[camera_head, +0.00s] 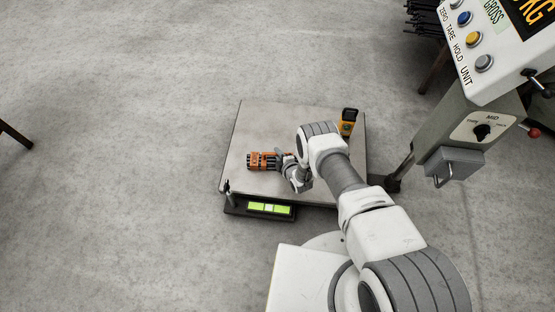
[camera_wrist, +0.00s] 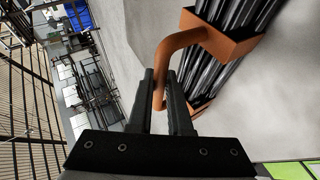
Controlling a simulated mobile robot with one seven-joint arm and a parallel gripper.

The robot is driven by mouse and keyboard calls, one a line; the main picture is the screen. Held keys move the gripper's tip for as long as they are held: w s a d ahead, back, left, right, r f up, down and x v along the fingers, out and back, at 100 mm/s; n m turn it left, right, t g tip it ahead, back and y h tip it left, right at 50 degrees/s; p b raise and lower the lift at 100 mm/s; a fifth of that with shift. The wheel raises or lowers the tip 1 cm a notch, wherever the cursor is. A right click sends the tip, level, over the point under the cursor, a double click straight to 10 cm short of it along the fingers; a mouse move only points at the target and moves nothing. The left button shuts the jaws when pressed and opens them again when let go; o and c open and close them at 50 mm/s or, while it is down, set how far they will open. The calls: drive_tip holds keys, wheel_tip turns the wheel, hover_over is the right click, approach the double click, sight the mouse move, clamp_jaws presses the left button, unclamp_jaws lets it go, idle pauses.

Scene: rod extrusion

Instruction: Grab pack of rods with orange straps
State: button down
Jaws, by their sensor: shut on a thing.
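The pack of dark rods with orange straps (camera_head: 263,161) lies on the scale platform (camera_head: 246,131). In the wrist view the rods (camera_wrist: 240,22) run up and down at the right, bound by orange straps (camera_wrist: 218,38). An orange handle (camera_wrist: 182,42) arches out from the straps. My gripper (camera_wrist: 166,84) is shut on this handle, with the handle between its two dark fingers. In the head view my gripper (camera_head: 285,161) is at the right end of the pack, and my wrist partly hides that end.
A yellow and black device (camera_head: 348,122) stands on the platform's right side, close to my arm. The scale's post and display panel (camera_head: 490,60) rise at the right. A green level indicator (camera_head: 269,208) is at the platform's front edge.

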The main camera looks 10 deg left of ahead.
drive_tip(key=shift+w+r, duration=0.1)
drive_tip(key=shift+r, duration=0.2)
